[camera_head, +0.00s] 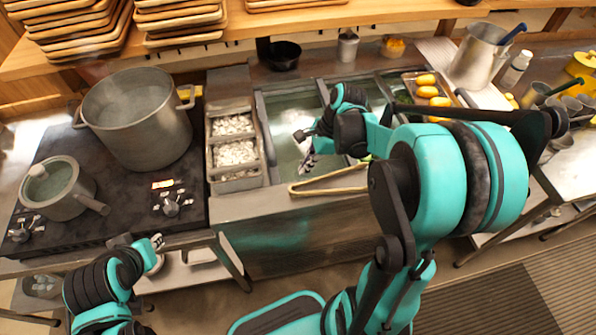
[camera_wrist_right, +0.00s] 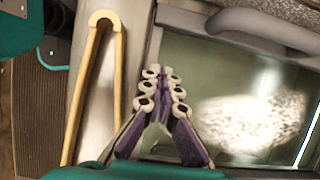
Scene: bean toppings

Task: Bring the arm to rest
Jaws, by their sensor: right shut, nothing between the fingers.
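My right gripper (camera_head: 305,150) is over the sink area at the middle of the head view, near the counter's front edge. In the right wrist view its two fingers (camera_wrist_right: 162,85) meet at the tips, shut and empty. Wooden tongs (camera_head: 328,187) lie on the counter's front edge, beside and apart from the right gripper; they also show in the right wrist view (camera_wrist_right: 92,85). My left arm shows at the lower left of the head view, with its gripper (camera_head: 157,243) small at the stove's front edge; its finger opening is too small to judge.
A large pot (camera_head: 140,120) and a small lidded pot (camera_head: 57,188) stand on the stove. A tray (camera_head: 209,150) with white bean-like pieces is left of the sink. A tray of yellow food (camera_head: 408,92) and a metal pitcher (camera_head: 476,62) stand at the right. Stacked wooden trays (camera_head: 180,18) are behind.

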